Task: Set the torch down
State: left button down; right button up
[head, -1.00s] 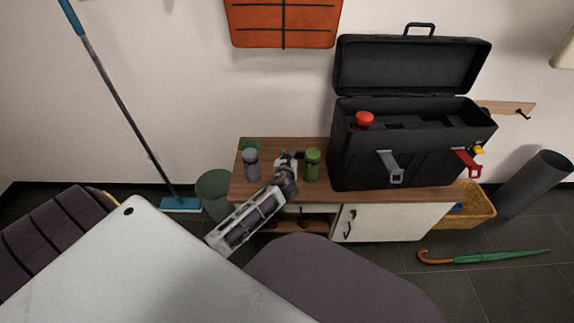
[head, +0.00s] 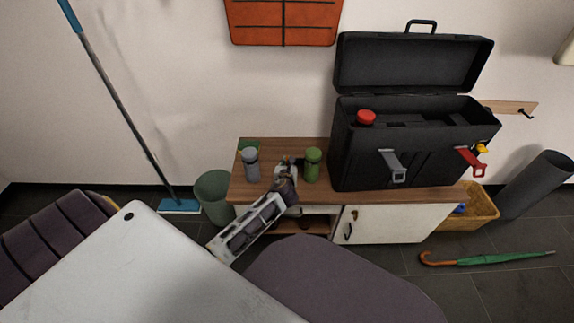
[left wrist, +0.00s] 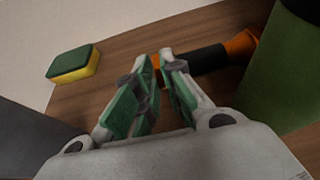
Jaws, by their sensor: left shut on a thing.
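The torch (left wrist: 209,58), with a black body and an orange head, lies across the fingertips in the left wrist view. My left gripper (left wrist: 160,62) is shut on the end of it, close over the wooden cabinet top (left wrist: 190,25). I cannot tell whether the torch touches the wood. In the head view my left gripper (head: 285,166) is between a grey bottle (head: 251,165) and a green bottle (head: 312,165), and it mostly hides the torch. My right gripper is not in view.
A green and yellow sponge (left wrist: 74,64) lies at the back left of the top. A large open black toolbox (head: 362,160) fills the right part; a red-capped thing (head: 366,117) stands in it. The green bottle (left wrist: 286,70) is close beside the torch.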

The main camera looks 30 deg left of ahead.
pick_arm(q)
jog(key=c, duration=1.5)
grip_release()
jog(key=shift+f, duration=0.1)
jog(key=shift+s+d+r, duration=0.2)
jog(key=shift+s+r, duration=0.1)
jog(key=shift+s, duration=0.05)
jog(key=p+v, duration=0.4)
jog(key=v, duration=0.5)
jog(key=shift+s+d+r, duration=0.1)
jog(key=shift+s, duration=0.1)
jog(key=shift+v, duration=0.85)
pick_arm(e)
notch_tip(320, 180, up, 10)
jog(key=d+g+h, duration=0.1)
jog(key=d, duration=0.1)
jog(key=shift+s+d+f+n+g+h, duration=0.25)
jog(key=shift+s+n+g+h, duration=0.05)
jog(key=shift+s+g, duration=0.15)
